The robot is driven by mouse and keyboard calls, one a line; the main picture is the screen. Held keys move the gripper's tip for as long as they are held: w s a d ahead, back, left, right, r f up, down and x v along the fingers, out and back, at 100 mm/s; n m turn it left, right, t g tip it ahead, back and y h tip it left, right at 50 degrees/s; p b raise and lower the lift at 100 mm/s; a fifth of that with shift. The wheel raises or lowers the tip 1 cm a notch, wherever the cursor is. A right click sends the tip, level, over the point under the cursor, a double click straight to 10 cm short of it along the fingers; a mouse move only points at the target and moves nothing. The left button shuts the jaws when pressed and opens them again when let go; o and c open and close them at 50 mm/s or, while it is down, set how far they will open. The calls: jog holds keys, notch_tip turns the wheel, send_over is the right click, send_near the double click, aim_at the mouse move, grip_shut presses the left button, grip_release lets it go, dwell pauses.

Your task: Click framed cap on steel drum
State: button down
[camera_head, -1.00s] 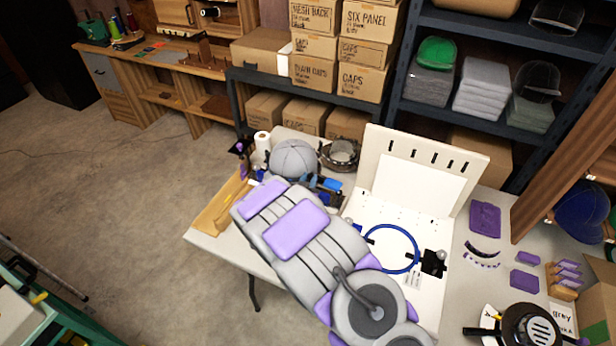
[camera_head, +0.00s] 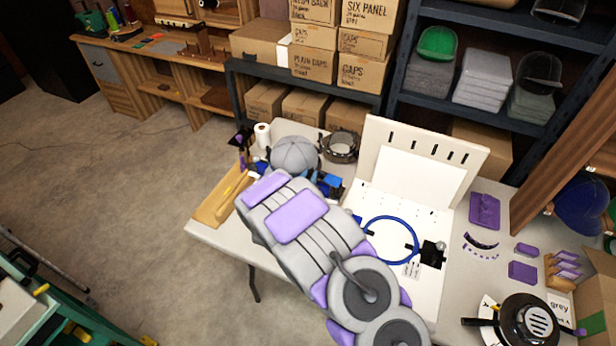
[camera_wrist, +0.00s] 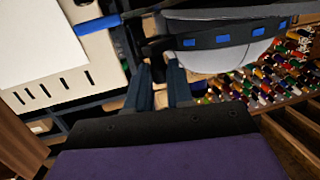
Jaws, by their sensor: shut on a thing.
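The grey cap (camera_head: 295,155) shows beyond my arm at the back left of the white table. In the wrist view the framed cap (camera_wrist: 215,60) fills the upper right, with a dark band and blue squares around its edge. My gripper (camera_wrist: 160,68) is shut at the dark frame edge, holding the framed cap. In the head view my arm hides the fingers. Blue parts (camera_head: 328,184) show just right of the cap. A round metallic piece (camera_head: 341,147), apparently the steel drum, stands just right of the cap; I cannot tell whether they touch.
A white board station (camera_head: 425,160) with a blue ring (camera_head: 390,218) stands right of my arm. A paper roll (camera_head: 262,135) is left of the cap. Purple pieces (camera_head: 484,211) and a black pan-shaped device (camera_head: 527,322) lie at the right. Boxes and shelves stand behind.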

jog(key=shift+f, duration=0.6)
dwell(0.3)
jog(key=c, duration=0.9)
grip_release()
jog(key=p+v, duration=0.1)
jog(key=v, duration=0.7)
jog(key=p+v, duration=0.1)
jog(key=v, duration=0.8)
jog(key=shift+s+d+f, duration=0.15)
jog(key=shift+s+d, duration=0.05)
jog(key=shift+s, duration=0.05)
